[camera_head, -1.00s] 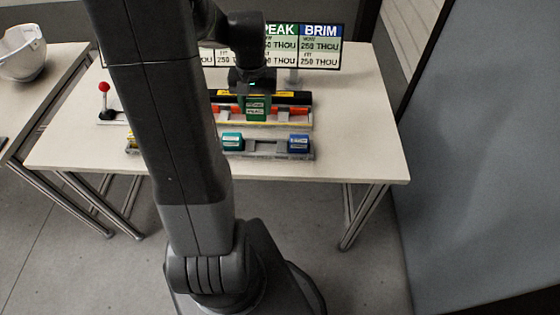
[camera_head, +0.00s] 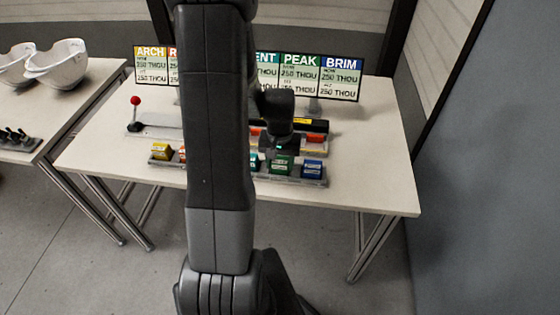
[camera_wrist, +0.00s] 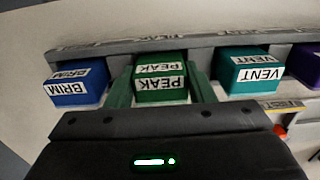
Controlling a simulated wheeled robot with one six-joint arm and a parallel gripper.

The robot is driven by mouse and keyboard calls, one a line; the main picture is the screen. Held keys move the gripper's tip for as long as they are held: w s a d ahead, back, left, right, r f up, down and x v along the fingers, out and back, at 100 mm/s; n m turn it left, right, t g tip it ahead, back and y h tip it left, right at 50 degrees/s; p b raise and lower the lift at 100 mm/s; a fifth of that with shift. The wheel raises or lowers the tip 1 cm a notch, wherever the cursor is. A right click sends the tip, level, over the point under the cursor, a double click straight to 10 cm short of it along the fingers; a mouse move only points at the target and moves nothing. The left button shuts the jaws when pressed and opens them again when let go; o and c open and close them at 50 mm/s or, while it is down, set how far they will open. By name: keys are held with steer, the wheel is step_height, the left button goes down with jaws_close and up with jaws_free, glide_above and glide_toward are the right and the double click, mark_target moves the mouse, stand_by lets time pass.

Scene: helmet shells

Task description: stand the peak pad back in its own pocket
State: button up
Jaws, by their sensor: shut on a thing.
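The green peak pad (camera_head: 281,165) is upright at the front rack (camera_head: 326,183), in the gap between the blue brim pad (camera_head: 313,168) and the teal vent pad (camera_head: 254,160). In the wrist view the peak pad (camera_wrist: 160,82) lines up with the brim pad (camera_wrist: 76,86) and vent pad (camera_wrist: 248,75). My gripper (camera_wrist: 160,90) is shut on the peak pad, one green finger on each side. In the head view my gripper (camera_head: 279,145) is above the rack. The pad's bottom is hidden, so I cannot tell whether it is fully seated.
Behind the rack stands a fixture with a black bar (camera_head: 316,126) and orange parts. A red-knobbed lever (camera_head: 135,102) is at left. A labelled board (camera_head: 341,78) stands at the back. A yellow pad (camera_head: 161,151) is in the rack's left end. My arm hides the middle.

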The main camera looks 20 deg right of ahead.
mark_target(280, 161)
steer(key=shift+f, duration=0.1)
steer(key=o, duration=0.5)
steer(key=shift+f, duration=0.1)
steer(key=o, duration=0.5)
steer(key=shift+c, duration=0.2)
step_height(280, 161, up, 12)
steer(key=shift+r, duration=0.25)
